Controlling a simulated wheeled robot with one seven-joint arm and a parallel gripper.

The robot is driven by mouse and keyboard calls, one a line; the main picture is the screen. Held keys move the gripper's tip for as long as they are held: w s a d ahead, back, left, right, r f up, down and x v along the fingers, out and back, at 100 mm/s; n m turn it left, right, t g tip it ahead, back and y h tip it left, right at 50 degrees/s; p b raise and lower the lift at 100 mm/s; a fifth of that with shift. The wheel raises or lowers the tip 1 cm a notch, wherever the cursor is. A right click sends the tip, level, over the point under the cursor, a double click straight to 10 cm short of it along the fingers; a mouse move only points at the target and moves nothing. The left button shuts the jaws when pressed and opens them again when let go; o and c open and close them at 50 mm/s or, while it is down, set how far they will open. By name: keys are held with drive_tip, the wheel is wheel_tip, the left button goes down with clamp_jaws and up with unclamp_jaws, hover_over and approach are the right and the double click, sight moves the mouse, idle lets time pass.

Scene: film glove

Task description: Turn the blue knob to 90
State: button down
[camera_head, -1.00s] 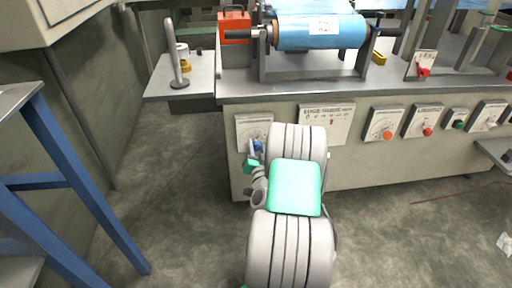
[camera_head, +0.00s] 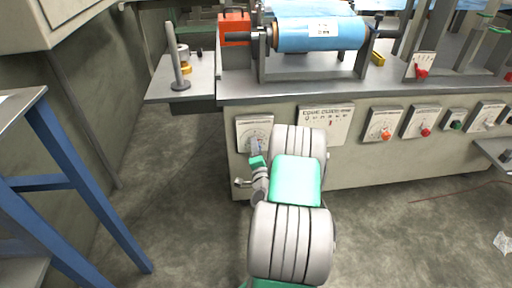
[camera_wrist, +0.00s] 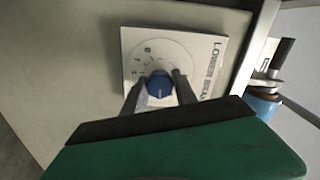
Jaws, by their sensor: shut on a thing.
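The blue knob (camera_wrist: 160,85) sits on a white dial plate (camera_wrist: 134,43) on the machine's front panel. In the wrist view it lies between the two fingers of my gripper (camera_wrist: 158,84), which is shut on its sides. A pale pointer line shows on the knob, but the dial figures are too small to read surely. In the head view the dial plate (camera_head: 246,124) is at the left end of the panel. My gripper (camera_head: 257,148) is in front of it there, and my arm hides most of the knob.
To the right on the panel are a label plate (camera_head: 340,122), an orange knob (camera_head: 386,135) and a red knob (camera_head: 426,132). A blue film roll (camera_head: 300,37) lies above on the machine. A blue-legged stand (camera_head: 75,170) is at left. Floor between is clear.

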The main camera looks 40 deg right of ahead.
drive_tip(key=shift+m, duration=0.5)
drive_tip(key=c, duration=1)
unclamp_jaws()
drive_tip(key=b+v, duration=0.2)
drive_tip(key=v, duration=0.5)
drive_tip(key=shift+s+a, duration=0.25)
drive_tip(key=shift+a, duration=0.05)
